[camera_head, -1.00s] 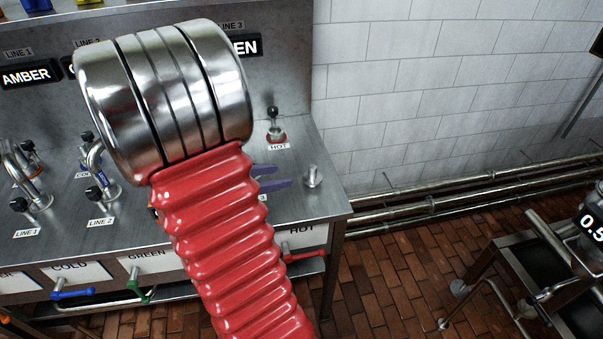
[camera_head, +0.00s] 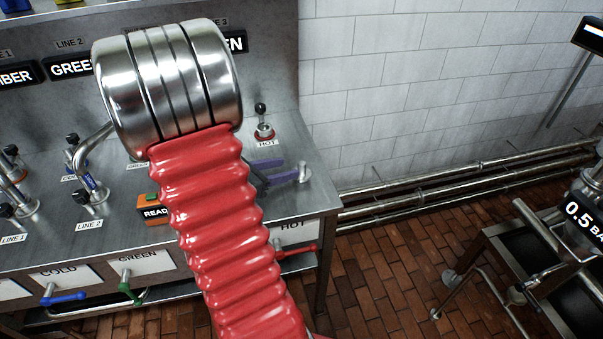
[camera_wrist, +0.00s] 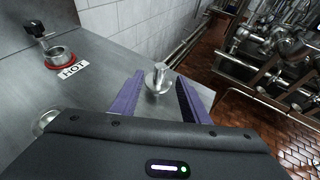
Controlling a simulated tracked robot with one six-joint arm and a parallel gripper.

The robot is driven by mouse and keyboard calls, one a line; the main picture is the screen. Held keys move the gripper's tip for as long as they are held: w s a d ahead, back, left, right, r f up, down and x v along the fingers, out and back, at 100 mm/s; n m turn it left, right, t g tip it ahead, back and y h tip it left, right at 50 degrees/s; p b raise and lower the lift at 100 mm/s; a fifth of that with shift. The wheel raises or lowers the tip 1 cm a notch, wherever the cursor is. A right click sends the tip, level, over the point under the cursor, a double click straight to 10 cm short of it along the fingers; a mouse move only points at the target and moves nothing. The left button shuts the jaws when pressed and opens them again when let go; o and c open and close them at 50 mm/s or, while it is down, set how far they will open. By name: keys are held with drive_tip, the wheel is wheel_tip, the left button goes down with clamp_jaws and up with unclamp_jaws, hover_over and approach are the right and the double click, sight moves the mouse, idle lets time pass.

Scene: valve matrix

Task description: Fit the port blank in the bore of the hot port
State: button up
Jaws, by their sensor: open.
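The port blank (camera_wrist: 158,80), a small silver disc with an upright stem, stands on the steel bench top near its right edge. In the head view, the blank (camera_head: 304,172) is just beyond my fingertips. My gripper (camera_wrist: 160,76) is open, with its two purple fingers on either side of the blank in the wrist view; I cannot tell whether they touch it. My gripper (camera_head: 288,169) is partly hidden by my arm in the head view. The hot port (camera_wrist: 59,60) is a metal ring with a red collar, left of the gripper. The hot port (camera_head: 264,131) also shows in the head view.
A black-knobbed fitting (camera_wrist: 34,30) stands beside the hot port. A round metal fitting (camera_wrist: 46,120) is partly hidden by my gripper body. An orange box marked READ (camera_head: 155,210) sits left of my arm. The white tiled wall (camera_head: 400,80) rises behind.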

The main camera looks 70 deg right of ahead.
sight(302, 163)
drive_tip(key=shift+x, duration=1.4)
drive_tip(key=shift+d, duration=0.1)
drive_tip(key=shift+x, duration=2.6)
drive_tip(key=shift+c, duration=0.4)
clamp_jaws()
